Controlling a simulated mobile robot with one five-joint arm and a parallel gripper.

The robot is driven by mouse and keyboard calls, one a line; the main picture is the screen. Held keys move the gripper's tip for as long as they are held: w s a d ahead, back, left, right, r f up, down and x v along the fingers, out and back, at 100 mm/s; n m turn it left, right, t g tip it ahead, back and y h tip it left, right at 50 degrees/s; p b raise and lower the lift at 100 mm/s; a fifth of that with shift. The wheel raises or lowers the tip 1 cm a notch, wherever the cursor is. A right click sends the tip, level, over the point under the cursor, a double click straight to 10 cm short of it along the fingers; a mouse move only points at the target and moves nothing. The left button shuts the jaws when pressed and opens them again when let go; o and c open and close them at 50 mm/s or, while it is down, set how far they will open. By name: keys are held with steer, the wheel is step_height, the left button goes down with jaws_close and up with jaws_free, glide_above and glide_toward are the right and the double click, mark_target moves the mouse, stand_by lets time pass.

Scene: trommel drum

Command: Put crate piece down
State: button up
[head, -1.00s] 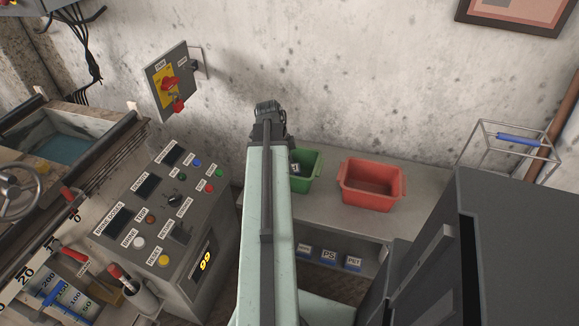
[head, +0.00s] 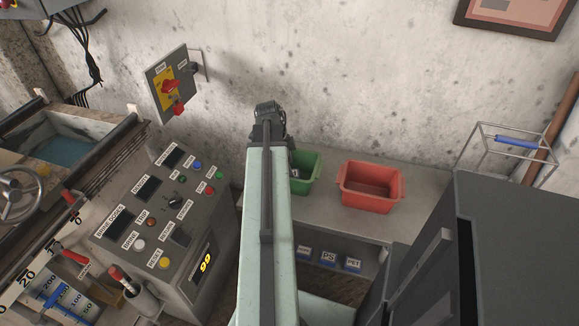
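My gripper end (head: 268,112) is at the far tip of my pale green arm, in front of the wall and above the back of the bench. Its fingers are hidden behind the arm, so I cannot tell if it is open or shut, or if it holds anything. I cannot make out a crate piece for certain. A green bin (head: 310,178) stands on the bench just right of my arm, partly hidden by it. A small whitish thing shows at its left, too covered to identify. A red bin (head: 371,203) stands to its right and looks empty.
The grey bench (head: 425,180) has bare room right of the red bin. Several labelled blocks (head: 328,258) sit on the shelf below. A control panel (head: 165,215) stands left, a dark cabinet (head: 505,230) right. A wire rack (head: 510,150) stands behind the cabinet.

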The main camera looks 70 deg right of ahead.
steer(key=p+v, duration=1)
steer(key=v, duration=0.1)
steer(key=shift+r, duration=0.35)
steer(key=shift+w+a, duration=0.1)
steer(key=shift+w, duration=0.1)
steer(key=w+a+n+t, duration=0.2)
steer(key=w+a+n, duration=1.4)
steer(key=w+a, duration=0.85)
steer(key=w+a+n, duration=0.2)
steer(key=a, duration=0.3)
steer(key=w+a+n, duration=0.2)
steer(key=a+n, duration=0.1)
steer(key=a, duration=0.2)
steer(key=w+a+f+n, duration=0.1)
steer(key=w+a+n, duration=0.1)
steer(key=a, duration=0.3)
steer(key=shift+w+a+n+y, duration=0.3)
steer(key=shift+n+y, duration=0.1)
steer(key=a+n, duration=0.7)
steer(key=a, duration=0.8)
steer(key=shift+w+a+n+t+y, duration=0.2)
steer(key=shift+w+n+t+y, duration=0.1)
steer(key=shift+w+y, duration=0.15)
